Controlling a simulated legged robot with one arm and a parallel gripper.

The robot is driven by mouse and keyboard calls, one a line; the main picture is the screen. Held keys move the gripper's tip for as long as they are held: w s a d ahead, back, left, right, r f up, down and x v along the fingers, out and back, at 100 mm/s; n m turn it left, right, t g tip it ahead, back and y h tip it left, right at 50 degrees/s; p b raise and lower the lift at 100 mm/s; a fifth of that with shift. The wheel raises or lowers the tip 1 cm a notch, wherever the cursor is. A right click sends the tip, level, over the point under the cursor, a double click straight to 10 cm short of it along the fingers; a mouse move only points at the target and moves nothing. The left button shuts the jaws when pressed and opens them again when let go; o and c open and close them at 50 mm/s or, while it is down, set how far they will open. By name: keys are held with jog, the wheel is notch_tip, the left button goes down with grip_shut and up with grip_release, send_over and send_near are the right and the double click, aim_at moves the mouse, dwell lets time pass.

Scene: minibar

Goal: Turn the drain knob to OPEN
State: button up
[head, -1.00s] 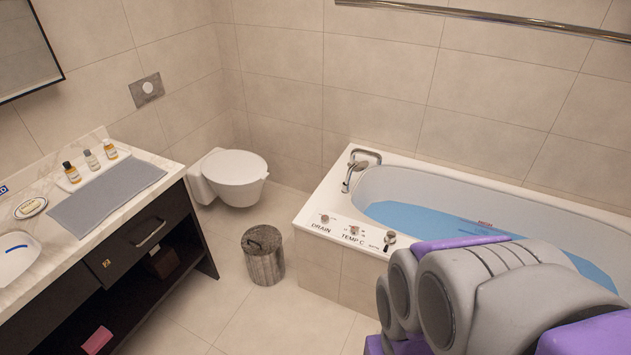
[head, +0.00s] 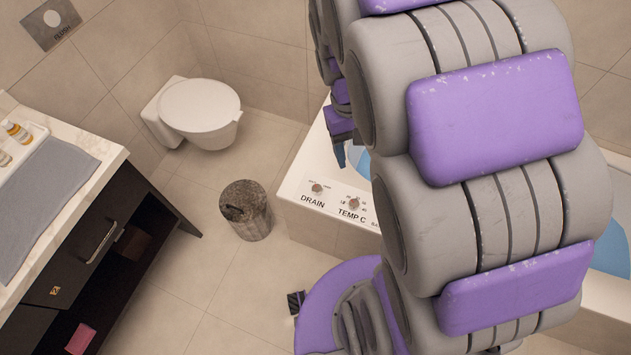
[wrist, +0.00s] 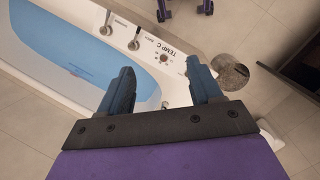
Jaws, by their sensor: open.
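The drain knob (head: 317,188) is a small round knob on the white tub ledge, above the word DRAIN. The temperature knob (head: 353,203) sits to its right and also shows in the wrist view (wrist: 163,58). I cannot make out the drain knob in the wrist view; the right finger covers that part of the ledge. My gripper (head: 340,152) shows partly in the head view, over the ledge behind the drain knob, with my arm hiding much of it. In the wrist view my gripper (wrist: 160,67) has its blue fingers wide apart, with nothing held between them.
The bathtub (wrist: 63,60) holds blue water. A faucet (wrist: 165,105) shows between the fingers in the wrist view. A bin (head: 246,212) stands left of the tub, with a toilet (head: 200,112) behind and a dark vanity (head: 90,240) at left. Floor between is clear.

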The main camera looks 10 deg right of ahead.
jog(key=w+d+f+n+h, duration=0.1)
jog(key=w+f, duration=0.4)
jog(key=w, duration=0.6)
jog(key=n+g+p, duration=0.1)
jog(key=n+p, duration=0.1)
jog(key=n, duration=0.1)
send_over(316, 188)
jog(key=w+d, duration=0.2)
jog(key=w, duration=0.2)
notch_tip(316, 188, down, 16)
jog(key=w+a+f+n, duration=0.2)
jog(key=a+f, duration=0.4)
jog(key=f, duration=0.5)
jog(key=b+x, duration=0.2)
jog(key=x, duration=0.6)
jog(key=b+x, duration=0.2)
jog(key=x, duration=0.7)
jog(key=shift+s+d, duration=0.15)
jog(key=shift+d, duration=0.1)
jog(key=c, duration=1)
